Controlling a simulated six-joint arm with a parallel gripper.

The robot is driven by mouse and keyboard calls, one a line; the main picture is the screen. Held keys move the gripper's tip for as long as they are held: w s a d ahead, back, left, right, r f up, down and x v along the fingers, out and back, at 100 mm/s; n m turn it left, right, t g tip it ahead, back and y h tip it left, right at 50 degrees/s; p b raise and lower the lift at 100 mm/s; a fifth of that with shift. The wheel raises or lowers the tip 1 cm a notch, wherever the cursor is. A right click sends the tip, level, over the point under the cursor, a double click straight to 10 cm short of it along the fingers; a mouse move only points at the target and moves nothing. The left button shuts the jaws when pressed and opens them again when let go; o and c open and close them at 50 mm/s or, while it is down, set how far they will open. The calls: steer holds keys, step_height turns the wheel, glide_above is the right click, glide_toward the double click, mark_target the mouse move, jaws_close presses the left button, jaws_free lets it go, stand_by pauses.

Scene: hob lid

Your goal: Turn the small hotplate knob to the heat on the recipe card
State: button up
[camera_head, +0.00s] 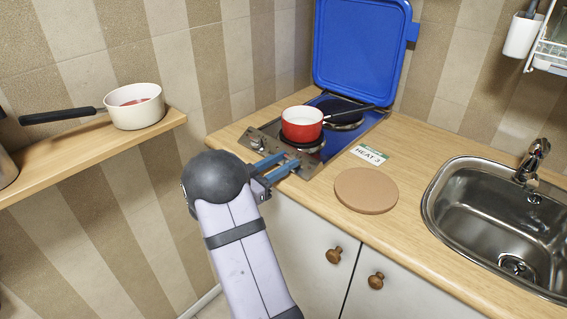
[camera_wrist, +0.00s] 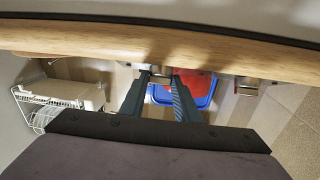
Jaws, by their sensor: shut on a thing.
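The hob (camera_head: 357,141) has a metal front panel with knobs. My gripper (camera_head: 288,161) is at the right part of this panel, its blue fingers shut on a knob. In the wrist view the fingers stand either side of this metal knob (camera_wrist: 160,77). Its pointer and setting cannot be read. Another knob (camera_head: 257,143) is free on the left part of the panel; it also shows in the wrist view (camera_wrist: 247,86). The recipe card (camera_head: 370,154) lies on the worktop right of the hob and reads HEAT 3.
A red pot (camera_head: 302,128) stands on the front hotplate, handle pointing back right. The blue lid (camera_head: 361,45) stands open. A round board (camera_head: 366,190) and sink (camera_head: 500,220) are to the right. A white pan (camera_head: 135,117) is on a left shelf.

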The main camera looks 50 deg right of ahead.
steer(key=m+g+y, duration=0.1)
steer(key=m+g, duration=0.3)
steer(key=w+m+g+y, duration=0.1)
steer(key=m+g, duration=0.1)
steer(key=m, duration=0.1)
steer(key=shift+d+y, duration=0.15)
steer(key=shift+y, duration=0.15)
steer(key=shift+w+d+r+m+g+y+p, duration=0.1)
steer(key=shift+m+g+y+p, duration=0.05)
steer(key=shift+m+g+y, duration=0.65)
steer(key=shift+w+d+r+m+g+y+p, duration=0.15)
steer(key=shift+m+g+y, duration=0.4)
steer(key=shift+m, duration=0.35)
steer(key=shift+m+g+y+p, duration=0.35)
steer(key=shift+m+g+y, duration=0.25)
steer(key=shift+m, duration=0.2)
steer(key=o, duration=1)
steer(key=shift+o, duration=0.2)
steer(key=shift+s+a+f+n+t+h+b, duration=0.1)
steer(key=shift+a+n+t+h+b, duration=0.05)
steer(key=shift+n+t+h+b, duration=0.65)
